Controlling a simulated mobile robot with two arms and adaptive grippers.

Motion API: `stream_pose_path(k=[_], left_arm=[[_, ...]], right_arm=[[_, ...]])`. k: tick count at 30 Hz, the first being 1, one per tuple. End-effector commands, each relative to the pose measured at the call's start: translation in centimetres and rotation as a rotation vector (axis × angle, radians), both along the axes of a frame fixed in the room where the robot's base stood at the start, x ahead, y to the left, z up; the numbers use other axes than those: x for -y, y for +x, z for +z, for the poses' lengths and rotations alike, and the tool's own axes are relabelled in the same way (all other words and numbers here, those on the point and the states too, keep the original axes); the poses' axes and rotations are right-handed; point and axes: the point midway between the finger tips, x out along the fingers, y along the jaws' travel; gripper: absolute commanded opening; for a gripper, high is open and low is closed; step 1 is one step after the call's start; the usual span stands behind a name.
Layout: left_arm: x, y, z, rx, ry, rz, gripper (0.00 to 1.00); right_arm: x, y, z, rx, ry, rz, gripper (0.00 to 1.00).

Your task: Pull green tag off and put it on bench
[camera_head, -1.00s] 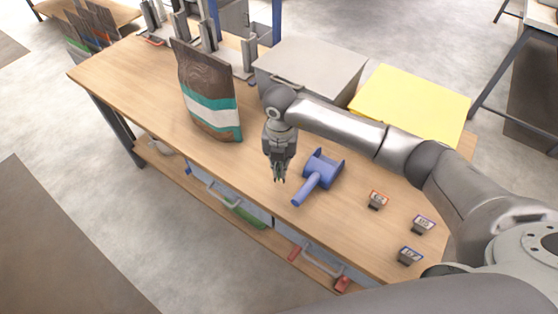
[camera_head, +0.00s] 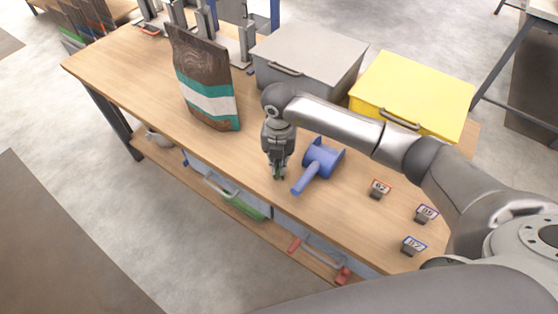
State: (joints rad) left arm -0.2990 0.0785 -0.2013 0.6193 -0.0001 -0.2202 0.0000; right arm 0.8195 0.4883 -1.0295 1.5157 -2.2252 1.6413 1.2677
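I cannot tell whether that is the green tag, or whether the fingers are open or shut. No green tag is clearly seen on the bench top. Three small number blocks stand at the bench's right end: one red-edged (camera_head: 379,189) and two blue-edged (camera_head: 426,214) (camera_head: 413,246). My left gripper is out of view.
A brown, white and teal bag (camera_head: 207,80) stands at left. A grey box (camera_head: 308,55) and a yellow box (camera_head: 412,93) stand behind. Green and red items show on the shelf below. The front-left bench top is clear.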

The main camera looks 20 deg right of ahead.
Motion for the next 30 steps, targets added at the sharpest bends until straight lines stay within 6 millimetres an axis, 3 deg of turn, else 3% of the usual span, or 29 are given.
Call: stream_pose_path(k=[5,17,30], left_arm=[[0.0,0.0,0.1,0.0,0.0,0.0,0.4],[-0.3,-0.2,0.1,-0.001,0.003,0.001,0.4],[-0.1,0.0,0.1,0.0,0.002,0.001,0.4]], right_arm=[[0.0,0.0,0.1,0.0,0.0,0.0,0.3],[0.0,0.1,0.9,0.003,0.001,0.001,0.3],[0.0,0.1,9.5,0.005,0.001,0.001,0.3]])
